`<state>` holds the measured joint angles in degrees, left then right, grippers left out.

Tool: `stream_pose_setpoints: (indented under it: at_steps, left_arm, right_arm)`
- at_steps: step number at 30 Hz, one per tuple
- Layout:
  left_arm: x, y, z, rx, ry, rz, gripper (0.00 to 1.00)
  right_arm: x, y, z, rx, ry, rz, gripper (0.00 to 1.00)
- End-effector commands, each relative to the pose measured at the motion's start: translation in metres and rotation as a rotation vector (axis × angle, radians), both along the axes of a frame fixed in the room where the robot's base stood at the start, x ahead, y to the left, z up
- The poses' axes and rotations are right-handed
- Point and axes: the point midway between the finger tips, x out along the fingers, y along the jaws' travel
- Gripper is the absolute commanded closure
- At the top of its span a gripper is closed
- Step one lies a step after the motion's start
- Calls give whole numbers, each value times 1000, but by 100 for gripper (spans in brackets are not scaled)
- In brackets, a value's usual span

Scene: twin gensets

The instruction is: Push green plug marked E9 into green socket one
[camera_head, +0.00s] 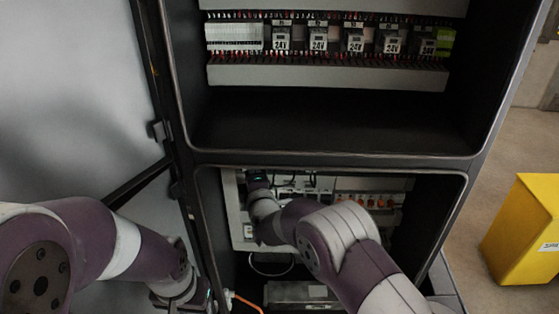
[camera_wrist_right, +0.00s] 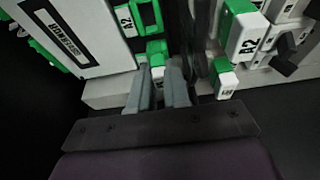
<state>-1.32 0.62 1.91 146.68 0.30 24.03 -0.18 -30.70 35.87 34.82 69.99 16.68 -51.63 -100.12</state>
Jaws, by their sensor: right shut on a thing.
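In the right wrist view, my right gripper (camera_wrist_right: 160,78) is shut on a small green plug (camera_wrist_right: 156,50) with a white label too small to read. The plug is right below a green socket (camera_wrist_right: 151,14) beside a white A2 label; I cannot tell whether it is partly inside. In the head view, my right gripper (camera_head: 257,178) is in the lower cabinet bay, mostly hidden by its wrist. My left gripper (camera_head: 178,300) is low in the head view, partly cut off, its fingers unclear.
A second green-and-white connector (camera_wrist_right: 242,30) marked A2 and another green plug (camera_wrist_right: 227,82) are to the right. A white module (camera_wrist_right: 75,40) is at left. In the head view, a grey box (camera_head: 300,293) lies below, with an orange cable (camera_head: 245,302) nearby.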

Motion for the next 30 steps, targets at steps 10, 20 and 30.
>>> stream_pose_setpoints:
  at_steps: [10,20,30]
  left_arm:
    - [0,0,-2,0,0,0,57]
    - [0,0,-5,0,0,0,57]
    - [0,0,-32,0,0,0,57]
  right_arm:
    - [2,0,0,0,0,0,54]
    - [-3,-1,-1,0,-1,0,54]
    - [-79,-25,-3,0,-1,2,54]
